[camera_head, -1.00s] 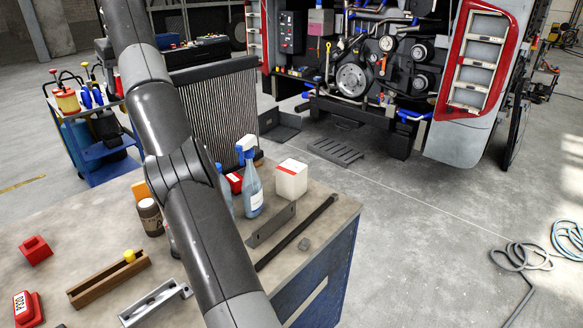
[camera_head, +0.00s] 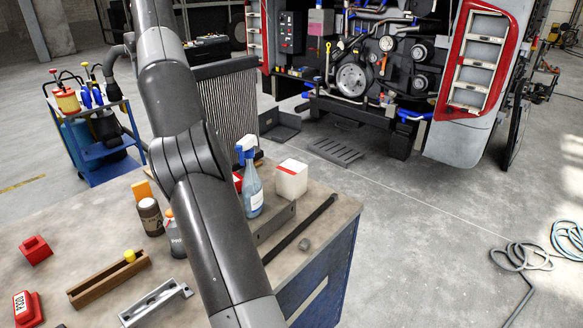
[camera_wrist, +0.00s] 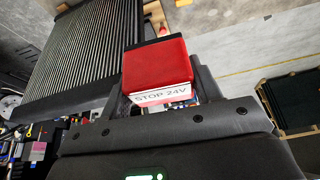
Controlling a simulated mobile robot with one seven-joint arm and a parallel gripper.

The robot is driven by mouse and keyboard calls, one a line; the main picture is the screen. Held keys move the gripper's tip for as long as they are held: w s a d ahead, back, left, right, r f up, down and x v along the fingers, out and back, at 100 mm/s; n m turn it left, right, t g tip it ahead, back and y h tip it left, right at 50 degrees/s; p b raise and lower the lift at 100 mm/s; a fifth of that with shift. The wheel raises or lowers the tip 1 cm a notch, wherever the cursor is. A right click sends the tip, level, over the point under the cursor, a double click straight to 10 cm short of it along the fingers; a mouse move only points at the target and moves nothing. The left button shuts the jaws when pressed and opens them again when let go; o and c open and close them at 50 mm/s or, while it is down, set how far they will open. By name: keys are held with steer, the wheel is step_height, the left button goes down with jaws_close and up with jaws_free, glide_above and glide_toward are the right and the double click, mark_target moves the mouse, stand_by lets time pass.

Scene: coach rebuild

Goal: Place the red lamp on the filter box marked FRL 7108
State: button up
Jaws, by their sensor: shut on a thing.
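In the wrist view, my gripper (camera_wrist: 158,82) is shut on the red lamp (camera_wrist: 156,62), a red block with a white label reading "STOP 24V" and a dark part at its far end. The fingers are on either side of it and partly hidden. My gripper does not show in the head view. A white box with a red stripe (camera_head: 291,179) stands at the right of the workbench in the head view. I can read no FRL 7108 marking, so I cannot tell which thing is the filter box.
The workbench (camera_head: 75,222) holds a blue spray bottle (camera_head: 252,190), a brown jar (camera_head: 150,217), a wooden tray (camera_head: 105,282), a metal bracket (camera_head: 155,302) and red parts (camera_head: 36,250). A blue cart (camera_head: 108,165) stands behind it. My arm hides part of the bench.

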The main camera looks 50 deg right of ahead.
steer(key=s+d+f+m+g+h, duration=0.1)
steer(key=s+d+f+m, duration=0.25)
steer(key=s+d, duration=0.45)
steer(key=s+d+f+m+h, duration=0.15)
steer(key=s+d+f, duration=0.25)
steer(key=d, duration=0.8)
steer(key=s+d+f+m+g+h, duration=0.1)
steer(key=s+d+f+m, duration=0.3)
steer(key=s+d+f, duration=0.4)
steer(key=s+d+f+m+g, duration=0.1)
steer(key=s+d+f+m, duration=0.3)
steer(key=s, duration=0.6)
glide_above(293, 164)
steer(key=a, duration=0.1)
steer(key=shift+n, duration=0.3)
steer(key=f, duration=0.6)
steer(key=shift+s+a+f, duration=0.1)
steer(key=shift+s+a, duration=0.05)
steer(key=shift+s, duration=0.2)
steer(key=shift+f, duration=2.05)
steer(key=shift+f, duration=0.15)
steer(key=o, duration=1)
steer(key=shift+o, duration=0.2)
